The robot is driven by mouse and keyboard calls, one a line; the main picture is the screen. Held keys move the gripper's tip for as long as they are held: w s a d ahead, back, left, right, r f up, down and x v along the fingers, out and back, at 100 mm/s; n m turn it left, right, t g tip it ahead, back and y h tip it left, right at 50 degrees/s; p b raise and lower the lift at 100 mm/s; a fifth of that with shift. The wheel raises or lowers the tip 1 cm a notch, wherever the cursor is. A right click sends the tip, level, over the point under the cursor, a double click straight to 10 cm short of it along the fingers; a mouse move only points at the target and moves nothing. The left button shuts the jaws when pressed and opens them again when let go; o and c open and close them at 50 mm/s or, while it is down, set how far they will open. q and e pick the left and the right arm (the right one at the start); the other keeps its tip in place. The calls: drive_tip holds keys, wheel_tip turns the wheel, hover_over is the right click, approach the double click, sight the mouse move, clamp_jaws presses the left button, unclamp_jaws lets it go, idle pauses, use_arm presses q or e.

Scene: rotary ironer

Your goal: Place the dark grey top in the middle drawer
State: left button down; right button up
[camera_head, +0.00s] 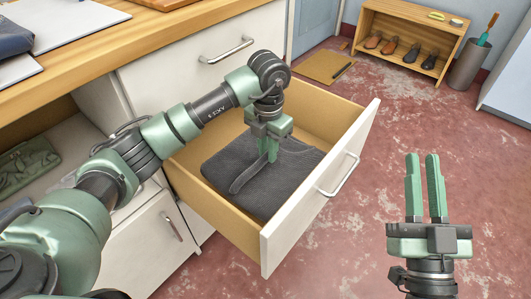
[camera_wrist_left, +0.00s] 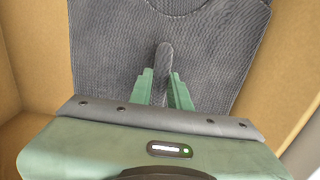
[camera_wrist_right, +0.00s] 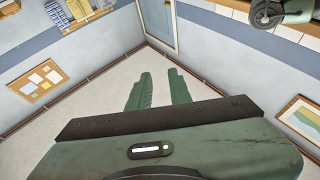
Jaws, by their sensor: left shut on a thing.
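The dark grey top (camera_head: 290,172) lies folded inside the open middle drawer (camera_head: 315,203). My left gripper (camera_head: 268,155) reaches down into the drawer from above and is shut on a raised fold of the top. In the left wrist view the top (camera_wrist_left: 215,55) fills the middle, and a pinched ridge of it stands between the fingertips (camera_wrist_left: 163,80). The drawer's wooden side walls (camera_wrist_left: 35,60) show around it. My right gripper (camera_head: 422,160) is held up over the floor right of the drawer, fingers apart and empty. It also shows in the right wrist view (camera_wrist_right: 158,80).
A closed drawer front (camera_head: 225,50) is above, under the wooden counter (camera_head: 75,72). A low shelf (camera_head: 400,38) with shoes and a bin (camera_head: 468,65) stand at the back right. A mat (camera_head: 325,66) lies behind the drawer. The red floor to the right is clear.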

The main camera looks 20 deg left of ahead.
use_arm(q)
drive_tip(key=shift+f, duration=0.1)
use_arm(e)
drive_tip(key=shift+s+r+t, duration=0.35)
drive_tip(key=shift+r+t, duration=0.15)
drive_tip(key=shift+r, duration=0.2)
use_arm(q)
drive_tip(key=shift+f, duration=0.1)
drive_tip(key=shift+f, duration=0.2)
use_arm(e)
drive_tip(key=shift+s+r+t, duration=0.25)
drive_tip(key=shift+r+t, duration=0.05)
use_arm(q)
drive_tip(key=shift+f, duration=0.15)
use_arm(e)
drive_tip(key=shift+s+r, duration=0.15)
use_arm(q)
drive_tip(key=shift+f, duration=0.15)
drive_tip(key=c, duration=1.3)
unclamp_jaws()
use_arm(e)
drive_tip(key=shift+s+r+t+y, duration=0.2)
drive_tip(key=shift+r+t+y, duration=0.15)
drive_tip(key=shift+r, duration=0.2)
